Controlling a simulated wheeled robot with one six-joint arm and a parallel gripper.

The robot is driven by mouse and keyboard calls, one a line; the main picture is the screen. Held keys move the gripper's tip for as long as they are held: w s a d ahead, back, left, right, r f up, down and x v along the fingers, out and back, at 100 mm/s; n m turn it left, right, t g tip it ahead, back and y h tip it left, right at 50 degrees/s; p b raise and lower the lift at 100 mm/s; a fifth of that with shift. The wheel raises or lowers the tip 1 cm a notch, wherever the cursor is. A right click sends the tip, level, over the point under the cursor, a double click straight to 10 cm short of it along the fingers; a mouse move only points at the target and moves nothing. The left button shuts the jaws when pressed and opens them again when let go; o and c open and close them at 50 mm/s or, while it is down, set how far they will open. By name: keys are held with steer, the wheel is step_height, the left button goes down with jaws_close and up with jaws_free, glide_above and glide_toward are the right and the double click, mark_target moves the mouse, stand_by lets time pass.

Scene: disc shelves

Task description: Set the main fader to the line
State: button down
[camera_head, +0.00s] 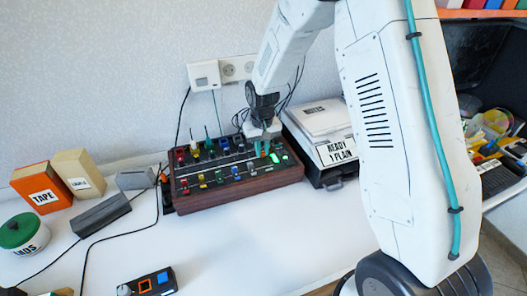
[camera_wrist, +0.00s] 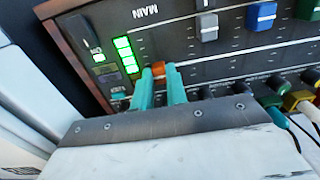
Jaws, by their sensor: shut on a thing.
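The mixer (camera_head: 240,192) is a dark panel in a wooden case on the white table, with rows of coloured knobs and fader caps. The orange main fader cap (camera_wrist: 158,70) sits below that word, beside a lit green level meter (camera_wrist: 126,54). My gripper (camera_wrist: 160,84) has teal fingers, one on each side of the orange cap, shut on it. In the head view my gripper (camera_head: 264,149) is over the right part of the mixer. The fingers hide part of the fader's slot, and I cannot make out the target line.
Grey, blue and green caps (camera_wrist: 262,16) stand to the right of the orange one. Coloured plugs (camera_wrist: 298,99) with cables line the panel edge. The table in front is mostly clear.

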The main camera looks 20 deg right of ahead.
steer(key=c, duration=1.4)
jaws_free()
step_height(320, 180, up, 8)
steer(key=shift+f, duration=0.1)
steer(key=s+d+r, duration=0.1)
steer(key=s+r, duration=0.5)
steer(key=s, duration=0.5)
steer(key=s+d+r+t, duration=0.1)
steer(key=s+r, duration=0.5)
steer(key=s, duration=0.6)
steer(key=s+d+r, duration=0.1)
steer(key=s+r, duration=0.5)
steer(key=s, duration=0.6)
steer(key=shift+s+r, duration=0.25)
steer(key=shift+r, duration=0.05)
